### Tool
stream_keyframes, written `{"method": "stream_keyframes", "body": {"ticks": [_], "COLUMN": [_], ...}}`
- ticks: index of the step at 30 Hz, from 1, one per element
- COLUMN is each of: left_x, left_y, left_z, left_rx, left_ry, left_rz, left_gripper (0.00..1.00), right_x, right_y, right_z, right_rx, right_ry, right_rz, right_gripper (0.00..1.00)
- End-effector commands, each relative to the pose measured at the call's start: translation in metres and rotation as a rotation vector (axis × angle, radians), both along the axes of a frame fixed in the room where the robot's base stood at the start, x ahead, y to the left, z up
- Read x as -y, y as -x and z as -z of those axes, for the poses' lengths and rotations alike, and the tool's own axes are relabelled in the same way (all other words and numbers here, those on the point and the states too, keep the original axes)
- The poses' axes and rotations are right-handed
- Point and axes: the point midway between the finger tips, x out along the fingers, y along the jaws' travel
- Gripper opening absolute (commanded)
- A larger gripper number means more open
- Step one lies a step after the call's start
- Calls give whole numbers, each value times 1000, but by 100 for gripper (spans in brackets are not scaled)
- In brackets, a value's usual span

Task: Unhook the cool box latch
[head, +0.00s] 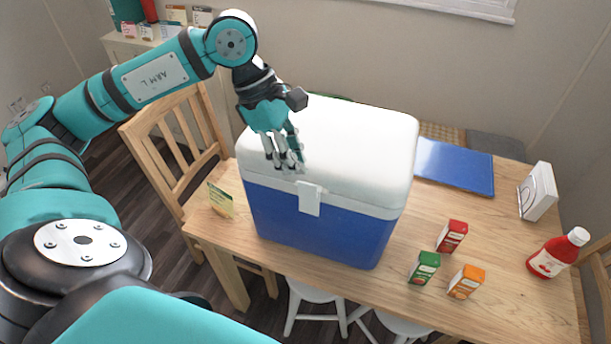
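The cool box (318,228) stands on the wooden table, with a blue body and a white lid (355,135). The lid is down. The white latch (309,199) hangs from the lid's front edge over the top of the blue front, and it looks flat against it. My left gripper (285,163) points down at the lid's front left part, a little above and left of the latch and apart from it. Its fingers are seen at a slant, so I cannot tell how far they are open. Nothing shows between them. My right gripper is not in view.
Red (452,236), green (424,267) and orange (465,282) cartons stand right of the box. A red bottle (556,254), a white box (537,191) and a blue board (454,167) are farther right. A small card packet (220,200) is at left. A wooden chair (176,146) stands behind it.

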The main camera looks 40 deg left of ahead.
Motion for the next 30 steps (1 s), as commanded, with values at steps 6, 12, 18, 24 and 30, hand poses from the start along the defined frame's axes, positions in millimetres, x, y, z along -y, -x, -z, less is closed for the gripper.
{"method": "stream_keyframes", "body": {"ticks": [6,12,18,24,30], "left_x": [15,21,21,21,21], "left_y": [-3,-6,-6,-6,-6], "left_z": [35,50,53,53,53], "left_rx": [-4,-1,1,1,1], "left_ry": [1,1,1,1,1], "left_rz": [2,0,0,0,0], "left_gripper": [14,14,14,2,0], "right_x": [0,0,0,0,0], "right_y": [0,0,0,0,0], "right_z": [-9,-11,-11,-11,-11], "right_rx": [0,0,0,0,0], "right_ry": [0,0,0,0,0], "right_rz": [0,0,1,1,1], "right_gripper": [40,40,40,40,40]}}
